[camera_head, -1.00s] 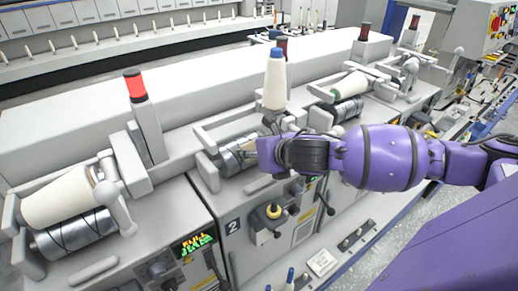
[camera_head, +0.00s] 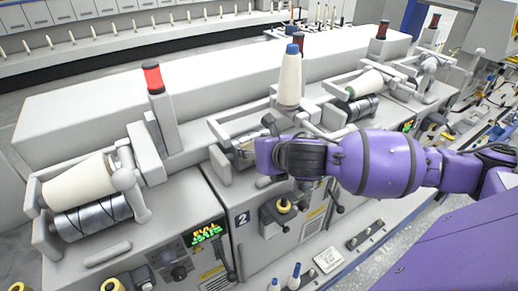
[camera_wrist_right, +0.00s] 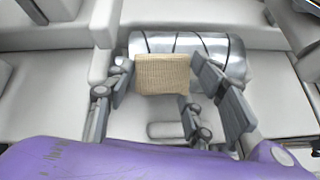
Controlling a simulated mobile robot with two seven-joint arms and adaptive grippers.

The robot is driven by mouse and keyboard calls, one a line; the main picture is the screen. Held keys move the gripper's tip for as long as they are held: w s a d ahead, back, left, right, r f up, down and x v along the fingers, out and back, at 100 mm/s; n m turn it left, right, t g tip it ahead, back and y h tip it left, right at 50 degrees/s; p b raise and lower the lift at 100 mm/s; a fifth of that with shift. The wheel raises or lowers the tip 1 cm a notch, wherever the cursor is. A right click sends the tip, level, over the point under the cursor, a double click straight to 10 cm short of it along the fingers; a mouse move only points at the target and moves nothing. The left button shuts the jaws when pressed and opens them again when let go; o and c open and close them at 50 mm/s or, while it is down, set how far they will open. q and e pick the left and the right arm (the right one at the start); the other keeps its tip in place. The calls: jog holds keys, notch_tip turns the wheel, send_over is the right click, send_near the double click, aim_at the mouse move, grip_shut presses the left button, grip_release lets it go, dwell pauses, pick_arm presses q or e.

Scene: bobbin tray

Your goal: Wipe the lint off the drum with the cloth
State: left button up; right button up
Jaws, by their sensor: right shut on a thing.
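The drum (camera_wrist_right: 205,47) is a shiny silver cylinder with dark spiral grooves in the right wrist view. The cloth (camera_wrist_right: 163,75) is a tan woven piece lying in front of the drum and overlapping its lower part in the picture. My right gripper (camera_wrist_right: 165,82) is shut on the cloth, with a finger at each side. In the head view my right gripper (camera_head: 262,145) is at the unit marked 2 and hides most of its drum. I cannot make out any lint, and I cannot tell whether the cloth presses on the drum. My left gripper is not in view.
A cream cone with a blue top (camera_head: 290,78) stands just behind my right gripper. The left unit has a large cream package (camera_head: 78,181) on its own grooved drum (camera_head: 92,216) and a red lamp (camera_head: 153,77). Grey cradle arms (camera_head: 235,118) surround the middle drum.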

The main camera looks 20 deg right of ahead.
jog(key=shift+w+d, duration=0.1)
jog(key=shift+d, duration=3.45)
jog(key=shift+a+p, duration=0.7)
jog(key=shift+a, duration=2.95)
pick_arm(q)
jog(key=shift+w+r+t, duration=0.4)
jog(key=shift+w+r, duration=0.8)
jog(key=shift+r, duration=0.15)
pick_arm(e)
jog(key=shift+w+d, duration=0.15)
jog(key=shift+d, duration=1.85)
